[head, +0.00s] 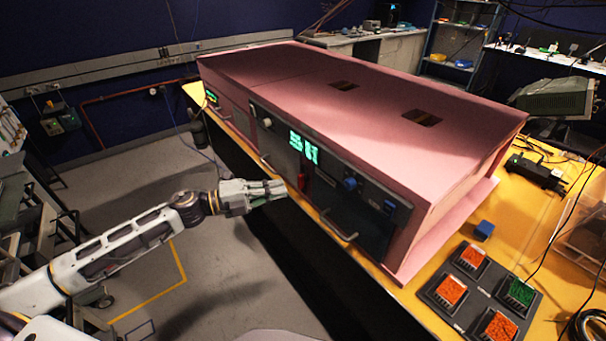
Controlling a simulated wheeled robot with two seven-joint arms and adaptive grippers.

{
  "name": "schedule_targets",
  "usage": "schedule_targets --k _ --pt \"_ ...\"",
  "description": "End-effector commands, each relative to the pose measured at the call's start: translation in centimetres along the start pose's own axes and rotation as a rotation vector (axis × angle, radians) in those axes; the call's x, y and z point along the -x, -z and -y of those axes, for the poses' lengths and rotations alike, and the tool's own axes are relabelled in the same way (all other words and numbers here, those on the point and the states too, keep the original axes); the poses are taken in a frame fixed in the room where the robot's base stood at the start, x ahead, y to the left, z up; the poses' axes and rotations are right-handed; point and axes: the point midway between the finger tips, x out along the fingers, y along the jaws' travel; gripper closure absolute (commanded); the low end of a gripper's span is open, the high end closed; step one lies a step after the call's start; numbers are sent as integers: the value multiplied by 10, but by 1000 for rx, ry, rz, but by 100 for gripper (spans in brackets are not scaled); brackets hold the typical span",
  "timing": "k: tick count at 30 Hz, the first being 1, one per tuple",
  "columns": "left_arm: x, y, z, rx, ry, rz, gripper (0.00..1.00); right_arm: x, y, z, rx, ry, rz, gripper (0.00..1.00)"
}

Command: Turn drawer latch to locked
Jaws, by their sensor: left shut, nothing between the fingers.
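A pink foam enclosure (300,95) stands on the yellow table, with a dark front panel. A red part (303,180), possibly the drawer latch, sits on the panel below the green display. A blue knob (350,184) is to its right. A drawer handle (340,226) is low on the panel's right section. I cannot tell which part is the latch or how it is turned. My left gripper (279,188) is shut and empty, its fingers pointing right toward the panel, just left of the red part. They appear apart from it. My right gripper is not in view.
The yellow table (418,303) carries a dark tray (484,283) with orange and green blocks, a small blue block (484,230) and a black device (536,170). Another handle (265,163) sticks out of the panel farther left. Open grey floor lies left of the table.

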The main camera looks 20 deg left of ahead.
Motion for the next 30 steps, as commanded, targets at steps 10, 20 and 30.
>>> schedule_targets --k 10,20,30 --pt "0 0 0 -4 0 -3 100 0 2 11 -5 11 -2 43" --pt "-5 0 0 -4 1 -2 100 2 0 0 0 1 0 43" --pt "-22 0 1 -5 2 -2 100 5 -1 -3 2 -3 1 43"
